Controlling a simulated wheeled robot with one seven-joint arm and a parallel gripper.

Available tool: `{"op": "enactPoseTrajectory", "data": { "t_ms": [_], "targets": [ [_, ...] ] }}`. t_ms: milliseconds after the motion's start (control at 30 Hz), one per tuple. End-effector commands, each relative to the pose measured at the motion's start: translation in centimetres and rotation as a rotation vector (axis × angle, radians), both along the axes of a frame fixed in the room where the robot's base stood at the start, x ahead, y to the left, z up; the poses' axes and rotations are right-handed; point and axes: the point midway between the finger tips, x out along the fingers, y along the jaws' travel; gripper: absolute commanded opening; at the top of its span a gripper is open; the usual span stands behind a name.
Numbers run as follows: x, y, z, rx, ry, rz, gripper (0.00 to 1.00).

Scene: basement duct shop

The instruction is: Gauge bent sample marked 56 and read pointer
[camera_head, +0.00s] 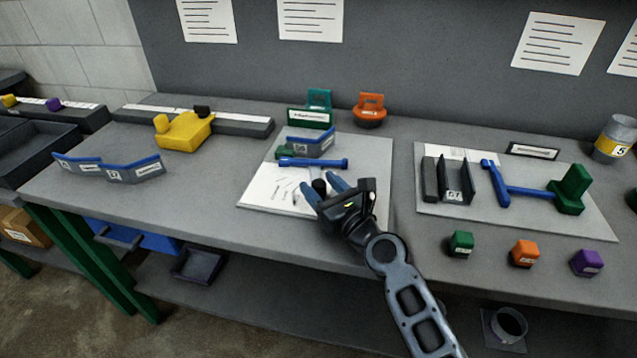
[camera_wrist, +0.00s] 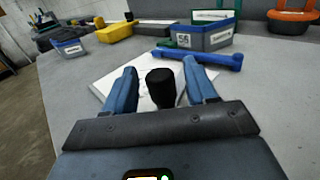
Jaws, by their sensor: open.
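The bent sample marked 56 (camera_wrist: 206,38) is a grey piece with a blue top edge. In the head view it (camera_head: 312,146) stands on the back of a white board (camera_head: 262,190), behind a blue bar (camera_head: 313,163) and beside a small green block (camera_head: 285,154). The blue bar also shows in the wrist view (camera_wrist: 198,58). My gripper (camera_head: 321,187) is open over the board's front part. A black knob (camera_wrist: 160,88) stands between its blue fingers, with gaps visible on both sides. The knob's base is hidden in the wrist view. No pointer reading is legible.
Other blue-edged bent samples (camera_head: 135,171) stand at the left, near a yellow slider on a ruled bar (camera_head: 185,131). A second board (camera_head: 430,208) at right holds a dark channel, blue lever and green block. Small cubes (camera_head: 525,253) line the front edge. The left-front bench is clear.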

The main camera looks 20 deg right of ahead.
Motion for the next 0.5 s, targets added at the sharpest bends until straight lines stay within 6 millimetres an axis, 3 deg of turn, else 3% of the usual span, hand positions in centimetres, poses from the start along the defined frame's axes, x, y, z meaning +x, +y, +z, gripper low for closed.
{"op": "enactPoseTrajectory", "data": {
  "t_ms": [133, 400, 500],
  "targets": [
    [1.01, 0.18, 0.01, 0.000, 0.000, 0.000, 0.56],
    [1.16, 0.21, -0.01, -0.001, 0.000, 0.000, 0.56],
    [1.15, 0.21, -0.01, -0.001, 0.000, 0.000, 0.49]
  ]
}}
